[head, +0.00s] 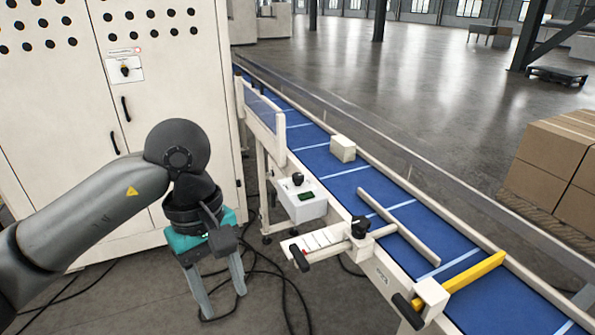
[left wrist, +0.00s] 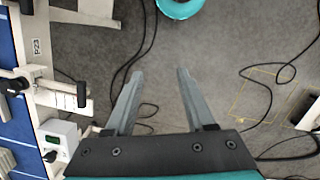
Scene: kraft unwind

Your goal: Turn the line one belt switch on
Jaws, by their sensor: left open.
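A rotary switch with a black knob (head: 124,69) sits on a white labelled plate on the pale cabinet (head: 75,110); the label is too small to read. A white control box (head: 303,206) with a black knob (head: 298,178) and a green display is mounted at the near side of the conveyor. This box also shows at the lower left in the left wrist view (left wrist: 58,130). I cannot tell which one is the line one belt switch. My left gripper (head: 224,303) is open and empty, pointing down between cabinet and conveyor, left of the box and touching neither.
The blue conveyor belt (head: 318,160) runs diagonally and carries a small pale box (head: 343,148). Black cables (head: 262,268) lie on the floor. Cardboard boxes (head: 550,155) stand at right.

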